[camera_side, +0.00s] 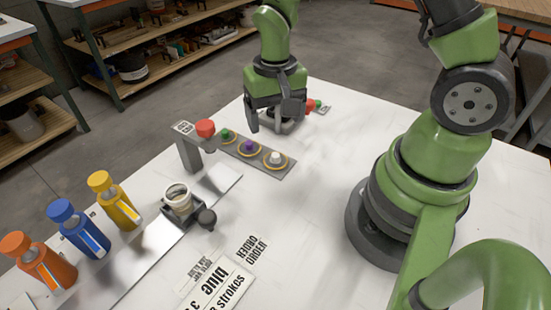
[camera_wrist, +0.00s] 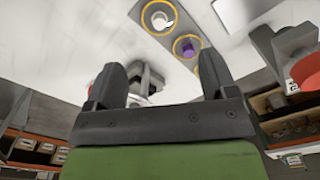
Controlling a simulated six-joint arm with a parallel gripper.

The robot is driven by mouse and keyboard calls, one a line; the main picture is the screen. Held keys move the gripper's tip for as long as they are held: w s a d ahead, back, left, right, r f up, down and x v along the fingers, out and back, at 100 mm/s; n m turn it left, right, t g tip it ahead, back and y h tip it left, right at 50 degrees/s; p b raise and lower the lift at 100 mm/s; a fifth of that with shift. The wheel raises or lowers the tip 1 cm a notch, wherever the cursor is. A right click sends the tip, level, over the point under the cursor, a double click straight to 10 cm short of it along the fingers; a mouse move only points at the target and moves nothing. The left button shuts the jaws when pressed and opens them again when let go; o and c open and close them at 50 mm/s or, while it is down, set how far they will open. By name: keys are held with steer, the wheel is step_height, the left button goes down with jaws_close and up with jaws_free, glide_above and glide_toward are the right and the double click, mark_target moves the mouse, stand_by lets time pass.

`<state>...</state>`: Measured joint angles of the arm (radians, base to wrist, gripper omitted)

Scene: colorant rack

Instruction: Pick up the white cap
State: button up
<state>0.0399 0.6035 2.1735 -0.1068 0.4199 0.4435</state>
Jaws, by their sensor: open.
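The white cap (camera_side: 275,157) sits in a yellow-ringed spot at the near right end of the grey cap rack (camera_side: 285,169). In the wrist view the white cap (camera_wrist: 159,17) shows at the top, beyond the fingertips and apart from them. My gripper (camera_side: 272,122) is open and empty, pointing down over the table behind the rack. In the wrist view my gripper's two fingers (camera_wrist: 162,74) stand wide apart with no cap between them.
A purple cap (camera_side: 248,146) and a green cap (camera_side: 227,134) share the rack. A red-topped post (camera_side: 205,128) stands just left of it. A grey device (camera_side: 284,122) sits by my fingers. Several colorant bottles (camera_side: 77,229) stand front left. The table right of the rack is clear.

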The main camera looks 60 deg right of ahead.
mark_target(276, 155)
step_height(276, 155, down, 10)
steer(key=shift+s+r, duration=0.1)
steer(key=shift+r, duration=0.1)
stand_by(0.3)
steer(key=c, duration=1)
